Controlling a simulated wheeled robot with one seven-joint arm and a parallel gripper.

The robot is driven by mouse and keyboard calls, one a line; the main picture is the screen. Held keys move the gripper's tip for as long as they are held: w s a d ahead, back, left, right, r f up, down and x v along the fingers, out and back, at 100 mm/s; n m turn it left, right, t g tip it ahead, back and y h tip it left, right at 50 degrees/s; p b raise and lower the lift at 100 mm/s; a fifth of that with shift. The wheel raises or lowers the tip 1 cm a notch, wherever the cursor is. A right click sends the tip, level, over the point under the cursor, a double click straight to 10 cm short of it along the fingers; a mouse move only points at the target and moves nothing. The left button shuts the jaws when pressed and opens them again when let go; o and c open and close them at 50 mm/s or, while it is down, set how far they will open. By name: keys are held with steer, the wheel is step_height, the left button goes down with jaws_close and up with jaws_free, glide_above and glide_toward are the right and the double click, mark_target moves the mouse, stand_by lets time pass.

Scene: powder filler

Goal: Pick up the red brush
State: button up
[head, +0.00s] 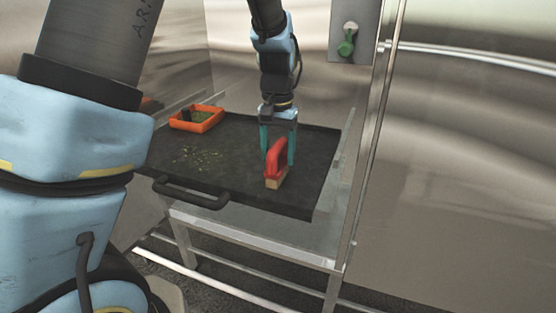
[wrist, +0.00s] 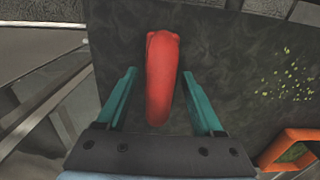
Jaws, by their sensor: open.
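The red brush (head: 275,163) stands on the black tray (head: 232,150) toward its right side, its red handle up and a tan block at its base. In the wrist view the red handle (wrist: 161,80) lies lengthwise between the two teal fingers. My gripper (head: 278,158) points down over the brush, with one finger on each side of the handle. In the wrist view my gripper (wrist: 162,92) is open, with a gap visible between each finger and the handle. The brush's lower part is hidden there by the handle.
An orange box (head: 197,119) sits at the tray's back left and also shows at the wrist view's lower right (wrist: 290,150). Yellow-green crumbs (head: 196,156) lie on the tray's left part. A tray handle (head: 191,195) sticks out in front. A metal frame post (head: 366,140) stands at right.

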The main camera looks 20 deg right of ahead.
steer(key=shift+c, duration=0.3)
jaws_close()
stand_by(0.3)
